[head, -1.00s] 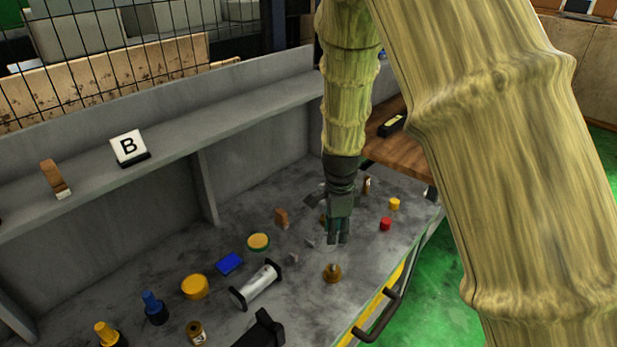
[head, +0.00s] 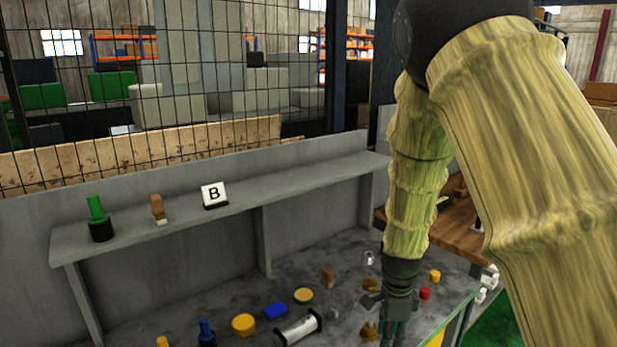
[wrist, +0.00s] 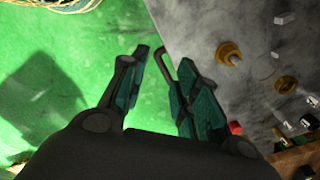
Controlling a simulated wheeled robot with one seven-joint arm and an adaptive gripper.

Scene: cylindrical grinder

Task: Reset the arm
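My arm with its wood-grain covering comes down on the right side of the head view. My gripper (head: 393,318) hangs over the right front part of the grey workbench (head: 225,312), pointing down. Green floor (wrist: 60,60) and the bench edge show beyond the fingertips. A brass knob-like piece (head: 370,331) is just left of the gripper in the head view, and a red cylinder (head: 425,294) is to its right.
A silver roller with black ends (head: 299,328), a blue block (head: 275,311) and yellow round pieces (head: 243,324) lie on the bench. A shelf (head: 290,186) behind holds a B sign (head: 214,195) and a green-topped piece (head: 97,220). A wooden table (head: 455,232) stands beyond my arm.

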